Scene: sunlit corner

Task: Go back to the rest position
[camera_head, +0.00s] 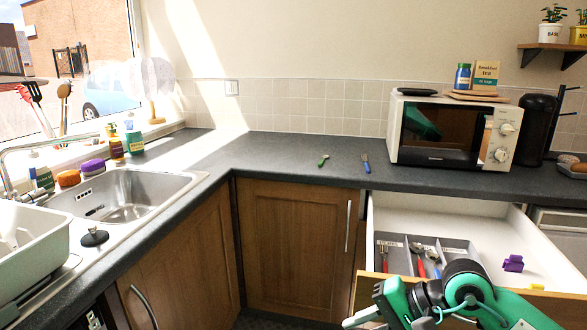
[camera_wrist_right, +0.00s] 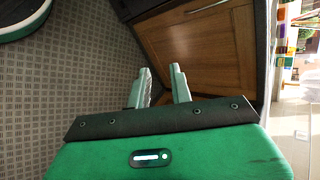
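My right arm comes in at the lower right of the head view, in front of the open drawer (camera_head: 372,283). My right gripper (camera_head: 382,323) is at the bottom edge of that view, low before the drawer front and partly cut off. In the right wrist view the right gripper (camera_wrist_right: 160,70) has its two fingers apart with nothing between them. Wooden cupboard doors and the patterned floor lie beyond the fingertips. My left gripper shows in neither view.
The open drawer holds a grey cutlery tray (camera_head: 393,240) with several utensils and a purple object (camera_head: 513,263). A green-handled utensil (camera_head: 323,160) and a blue-handled one (camera_head: 366,163) lie on the counter. A microwave (camera_head: 451,132) stands at right; a sink (camera_head: 135,197) is at left.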

